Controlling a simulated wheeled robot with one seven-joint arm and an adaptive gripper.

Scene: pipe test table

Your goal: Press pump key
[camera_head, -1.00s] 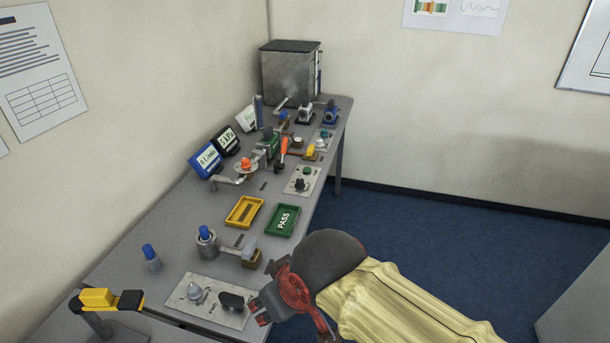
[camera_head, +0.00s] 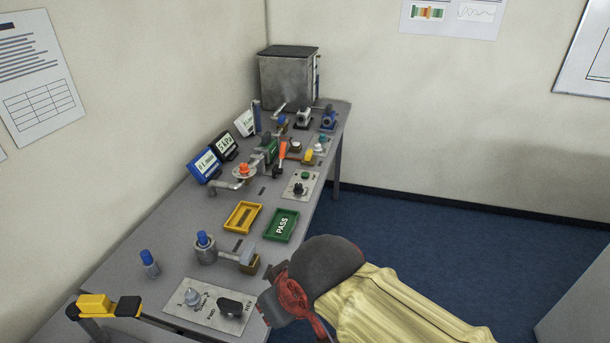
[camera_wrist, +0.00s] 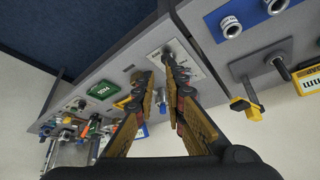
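I cannot tell for certain which control is the pump key. A grey panel (camera_head: 301,186) at mid-table carries a green button (camera_head: 305,175) and a black knob (camera_head: 298,188). A nearer labelled panel (camera_head: 205,321) carries a silver knob (camera_head: 192,297) and a black switch handle (camera_head: 231,308). My gripper (camera_wrist: 154,68) is open and empty in the wrist view, its tips in front of the nearer panel (camera_wrist: 184,52). In the head view its red part shows just right of that panel; its fingertips are mostly hidden there.
A green PASS tray (camera_head: 270,235) and a yellow tray (camera_head: 229,222) lie mid-table. A blue-topped cylinder fixture (camera_head: 205,251) stands behind the nearer panel. A yellow-black fixture (camera_head: 97,305) is at front left. Meters, valves and a metal tank (camera_head: 286,80) crowd the far end.

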